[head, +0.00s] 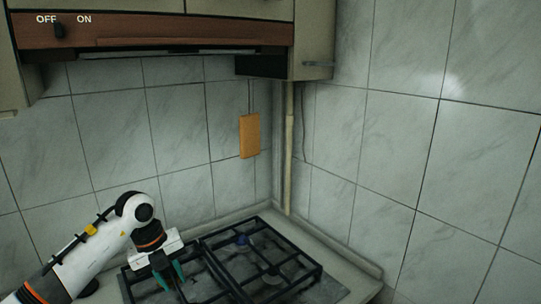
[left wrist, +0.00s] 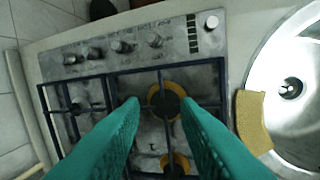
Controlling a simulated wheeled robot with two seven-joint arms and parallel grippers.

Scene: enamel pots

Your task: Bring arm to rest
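My left arm (head: 85,262) comes in from the lower left in the head view and bends down at a white wrist. Its gripper (head: 172,276) hangs over the left part of the gas hob, green fingers pointing down. In the left wrist view the two green fingers of the left gripper (left wrist: 160,108) are apart with nothing between them. They are above the black grate (left wrist: 130,72) of the hob, near a burner with a yellowish ring (left wrist: 165,98). How high the fingertips are above the grate is hard to tell. My right gripper is in neither view.
The hob (head: 262,262) sits in a tiled corner. A range hood (head: 160,35) with an OFF/ON switch overhangs it. An orange board (head: 249,136) hangs on the wall. The left wrist view shows hob knobs (left wrist: 122,46), a yellow sponge (left wrist: 252,122) and a round metal sink (left wrist: 290,125).

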